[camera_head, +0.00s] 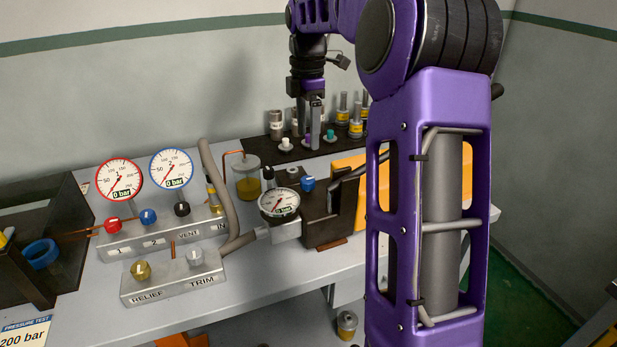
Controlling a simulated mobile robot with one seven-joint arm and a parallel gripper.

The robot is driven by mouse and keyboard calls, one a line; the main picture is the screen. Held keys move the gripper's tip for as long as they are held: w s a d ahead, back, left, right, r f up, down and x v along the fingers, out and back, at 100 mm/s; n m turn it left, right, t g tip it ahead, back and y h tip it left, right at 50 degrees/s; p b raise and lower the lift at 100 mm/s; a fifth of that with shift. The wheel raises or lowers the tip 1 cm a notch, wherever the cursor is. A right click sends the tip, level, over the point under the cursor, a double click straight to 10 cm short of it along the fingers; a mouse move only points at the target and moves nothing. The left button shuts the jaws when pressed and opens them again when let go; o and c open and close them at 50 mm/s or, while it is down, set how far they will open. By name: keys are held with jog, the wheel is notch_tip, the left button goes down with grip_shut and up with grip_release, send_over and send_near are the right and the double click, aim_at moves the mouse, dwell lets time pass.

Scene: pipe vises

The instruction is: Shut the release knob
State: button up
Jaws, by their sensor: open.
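No knob carries a readable "release" label. A blue knob (308,184) sits beside the small 0 bar gauge (279,203), at the dark block on the bench; I cannot tell whether it is open or shut. The panel has a red knob (113,225), another blue knob (148,216) and a black knob (182,208) by VENT. A brass knob (141,270) marked RELIEF and a silver knob (195,256) marked TRIM are on the front block. My gripper (313,140) is open, pointing down over the back of the bench, behind the small gauge and touching no knob that I can see.
A dark mat (263,150) with several small fittings lies around below my gripper. A grey hose (227,200) curves up beside the panel. A jar (247,183) stands behind the small gauge. My arm hides much of the yellow case (345,166). The bench front (255,275) is clear.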

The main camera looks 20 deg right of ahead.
aim_at(308, 179)
notch_tip(308, 179, down, 12)
jog(key=shift+b, duration=0.95)
grip_shut()
